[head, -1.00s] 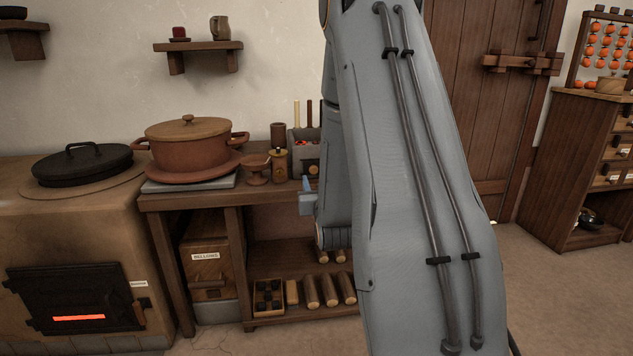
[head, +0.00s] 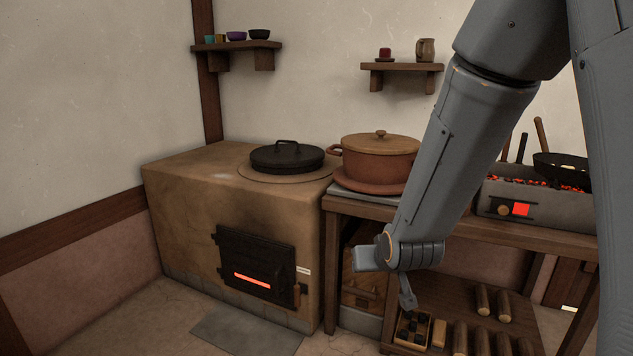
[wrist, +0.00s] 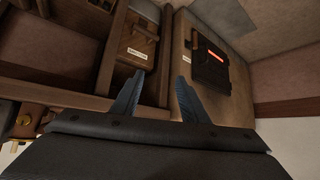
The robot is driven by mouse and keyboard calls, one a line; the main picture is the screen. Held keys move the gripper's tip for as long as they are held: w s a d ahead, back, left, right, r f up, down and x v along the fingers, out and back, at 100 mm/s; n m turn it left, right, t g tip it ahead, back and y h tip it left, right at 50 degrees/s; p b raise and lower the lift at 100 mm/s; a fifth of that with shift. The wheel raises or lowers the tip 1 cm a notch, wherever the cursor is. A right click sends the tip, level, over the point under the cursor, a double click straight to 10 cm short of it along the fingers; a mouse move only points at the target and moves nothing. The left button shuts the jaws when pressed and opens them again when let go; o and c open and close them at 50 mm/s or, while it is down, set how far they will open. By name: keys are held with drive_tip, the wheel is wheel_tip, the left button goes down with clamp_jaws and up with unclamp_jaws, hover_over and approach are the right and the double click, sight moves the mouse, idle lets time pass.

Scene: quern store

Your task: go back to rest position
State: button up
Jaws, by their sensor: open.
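My gripper (wrist: 157,92) shows in the wrist view with its two blue-grey fingers spread apart and nothing between them. In the head view my arm hangs down on the right, in front of the shelf table (head: 550,236), and its end is near a small box of dark pieces on the lower shelf. Whether it touches anything there I cannot tell.
A clay stove (head: 190,215) with a glowing door (head: 256,266) and a black lidded pan (head: 287,158) stands left. A lidded clay pot (head: 378,158) and a brazier of coals (head: 540,205) are on the table. Floor at the lower left is clear.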

drive_tip(key=s+a+f+n+g+y, duration=0.1)
drive_tip(key=s+a+n+g, duration=0.3)
drive_tip(key=s+a, duration=0.85)
drive_tip(key=s+a+r+n+g+h, duration=0.15)
drive_tip(key=s+g, duration=0.35)
drive_tip(key=s, duration=1.4)
drive_tip(key=d+r+m+p, duration=0.3)
drive_tip(key=d+r+p, duration=0.7)
drive_tip(key=r+p, duration=0.3)
drive_tip(key=d+r+m+p, duration=0.3)
drive_tip(key=d+r+p, duration=0.7)
drive_tip(key=r+p, duration=0.3)
drive_tip(key=shift+w+d+r+h+p, duration=0.25)
drive_tip(key=shift+h+p, duration=0.1)
drive_tip(key=shift+p, duration=0.5)
drive_tip(key=shift+f+m, duration=0.1)
drive_tip(key=shift+m, duration=0.15)
